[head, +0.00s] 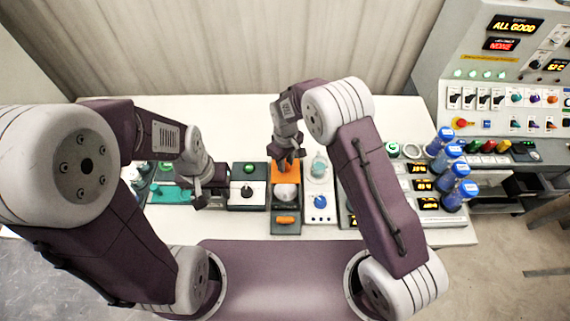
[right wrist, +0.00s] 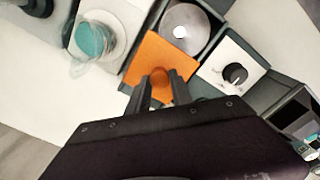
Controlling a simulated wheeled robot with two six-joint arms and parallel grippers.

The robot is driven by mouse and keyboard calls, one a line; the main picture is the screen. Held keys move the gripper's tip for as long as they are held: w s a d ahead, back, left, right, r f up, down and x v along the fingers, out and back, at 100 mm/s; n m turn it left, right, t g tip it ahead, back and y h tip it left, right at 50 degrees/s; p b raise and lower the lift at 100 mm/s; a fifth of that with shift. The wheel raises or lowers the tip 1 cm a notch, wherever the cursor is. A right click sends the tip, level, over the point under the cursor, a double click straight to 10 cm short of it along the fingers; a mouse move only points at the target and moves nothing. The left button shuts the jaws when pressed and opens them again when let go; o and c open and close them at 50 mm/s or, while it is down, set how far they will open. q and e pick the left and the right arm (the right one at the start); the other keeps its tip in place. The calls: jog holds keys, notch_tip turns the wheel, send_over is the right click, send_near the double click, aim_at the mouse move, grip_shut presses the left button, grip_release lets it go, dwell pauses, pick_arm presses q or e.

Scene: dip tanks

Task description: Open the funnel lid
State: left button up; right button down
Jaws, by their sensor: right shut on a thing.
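The funnel lid is an orange square plate (head: 280,171) with a round orange knob, on a narrow dark unit in the middle of the table. It also shows in the right wrist view (right wrist: 150,54). My right gripper (head: 286,161) is shut on the lid's knob, its fingers on either side of it in the right wrist view (right wrist: 159,88). The round grey funnel (head: 286,192) lies uncovered beside the lid, on its near side in the head view; its bowl also shows in the right wrist view (right wrist: 187,28). My left gripper (head: 198,196) hangs near a teal part; its jaw opening is unclear.
A white unit with a black knob (head: 247,192) stands left of the funnel. A white unit with a blue knob (head: 320,202) and a teal-filled glass vessel (head: 319,165) stands right. Blue-capped bottles (head: 448,164) stand at the table's right edge. The back of the table is clear.

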aim_at(286, 164)
jog(key=c, duration=1.1)
grip_release()
jog(key=shift+w+d, duration=0.1)
jog(key=shift+w, duration=0.15)
jog(key=shift+c, duration=0.2)
jog(key=shift+s+r, duration=0.1)
jog(key=shift+r, duration=0.3)
notch_tip(286, 164, up, 8)
jog(key=b, duration=0.2)
jog(key=shift+r, duration=0.2)
jog(key=shift+d, duration=0.1)
